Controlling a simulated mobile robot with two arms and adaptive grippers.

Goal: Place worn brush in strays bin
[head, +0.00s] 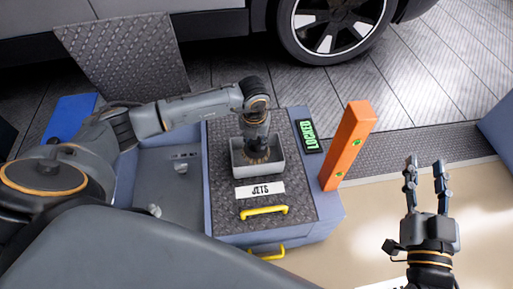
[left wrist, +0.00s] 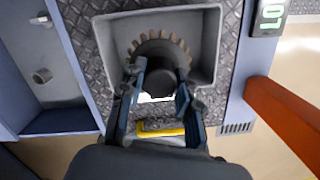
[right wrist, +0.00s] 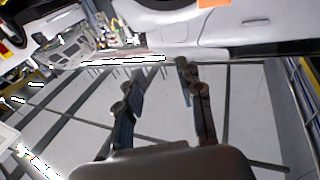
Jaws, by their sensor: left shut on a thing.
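The worn brush (head: 257,156), a round dark piece ringed with tan bristles, is in my left gripper (head: 257,138). The left wrist view shows the brush (left wrist: 160,48) between the shut fingers (left wrist: 160,85). It hangs bristles-down inside the outline of a grey rectangular bin (head: 258,173). I cannot tell whether it touches the bin floor. A white label reading "JETS" (head: 260,190) lies in front of this bin. No label reading "strays" shows. My right gripper (head: 425,168) is open and empty, off to the right above the floor.
The bin sits in a dark tread-plate top (head: 224,205) with a yellow handle (head: 264,210). A green "LOCKED" display (head: 308,136) and an orange post (head: 348,145) stand to its right. A grey tray area (head: 165,180) lies left. A car wheel (head: 330,25) is behind.

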